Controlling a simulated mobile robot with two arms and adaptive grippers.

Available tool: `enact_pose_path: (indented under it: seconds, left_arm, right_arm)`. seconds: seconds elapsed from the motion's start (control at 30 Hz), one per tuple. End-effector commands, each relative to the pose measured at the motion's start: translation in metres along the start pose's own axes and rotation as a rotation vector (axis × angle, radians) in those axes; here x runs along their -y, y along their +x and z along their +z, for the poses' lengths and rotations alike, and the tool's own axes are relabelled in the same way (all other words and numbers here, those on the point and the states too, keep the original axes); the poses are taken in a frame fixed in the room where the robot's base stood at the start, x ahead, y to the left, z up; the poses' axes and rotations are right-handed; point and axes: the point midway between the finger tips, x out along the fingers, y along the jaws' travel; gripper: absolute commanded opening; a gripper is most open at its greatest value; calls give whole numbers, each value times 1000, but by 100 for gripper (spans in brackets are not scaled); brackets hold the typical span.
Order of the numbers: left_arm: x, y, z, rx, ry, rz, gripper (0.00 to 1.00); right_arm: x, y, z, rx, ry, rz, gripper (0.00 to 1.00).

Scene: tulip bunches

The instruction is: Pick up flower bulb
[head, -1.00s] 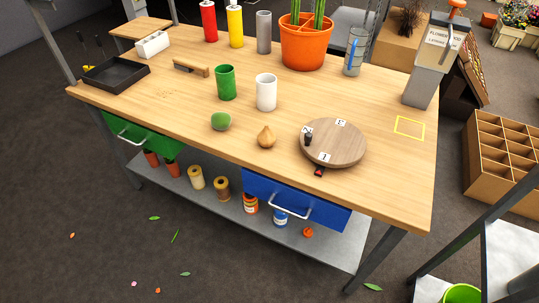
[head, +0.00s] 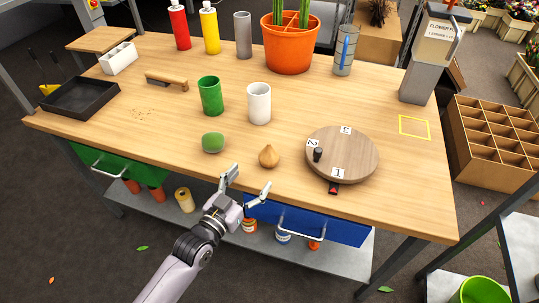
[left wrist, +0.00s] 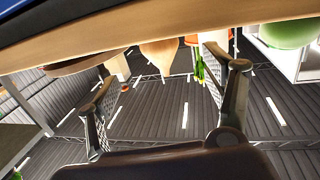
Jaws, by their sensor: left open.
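The flower bulb (head: 268,156) is tan and teardrop-shaped. It stands point-up on the wooden table near the front edge, between a green ball-like object (head: 213,142) and a round wooden turntable (head: 354,160). My left gripper (head: 247,184) is open and empty, at the table's front edge, in front of and a little left of the bulb. In the left wrist view the picture is upside down: the bulb (left wrist: 159,57) hangs from the tabletop edge, beyond the open fingers (left wrist: 163,85) and roughly between them. My right gripper is not in view.
A green cup (head: 210,96) and a white cup (head: 259,104) stand behind the bulb. A black tray (head: 80,97) is at the left. A blue drawer (head: 340,226) sticks out below the front edge. Bare tabletop lies around the bulb.

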Motion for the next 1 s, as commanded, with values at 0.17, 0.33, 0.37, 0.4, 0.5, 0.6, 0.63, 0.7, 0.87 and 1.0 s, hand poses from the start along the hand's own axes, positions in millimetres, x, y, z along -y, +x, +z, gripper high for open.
enact_pose_path:
  seconds: [0.17, 0.33, 0.37, 0.4, 0.5, 0.6, 0.63, 0.7, 0.87, 1.0]
  left_arm:
    - [0, 36, -1, -1, -2, 0, 75]
    - [0, 52, 0, 0, 0, -1, 75]
    - [0, 53, 0, 0, 0, -1, 75]
    - [0, 55, 0, 1, 0, -1, 75]
    - [-1, 65, -2, -1, 0, -1, 75]
    - [-2, 81, -4, -1, -1, 0, 75]
    - [-3, 86, -4, -1, -2, 0, 75]
    - [-2, 95, -2, 0, -1, 0, 75]
    - [-2, 105, -1, 2, 0, -1, 75]
    - [-2, 105, -2, 1, 0, -1, 75]
  right_arm:
    - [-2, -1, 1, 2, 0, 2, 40]
    - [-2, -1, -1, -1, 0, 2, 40]
    - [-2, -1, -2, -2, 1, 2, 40]
    - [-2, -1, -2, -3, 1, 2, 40]
    - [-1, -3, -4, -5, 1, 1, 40]
    - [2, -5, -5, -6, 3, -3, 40]
    - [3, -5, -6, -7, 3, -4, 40]
    - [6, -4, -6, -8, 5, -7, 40]
    - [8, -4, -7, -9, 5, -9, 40]
    - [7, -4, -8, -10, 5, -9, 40]
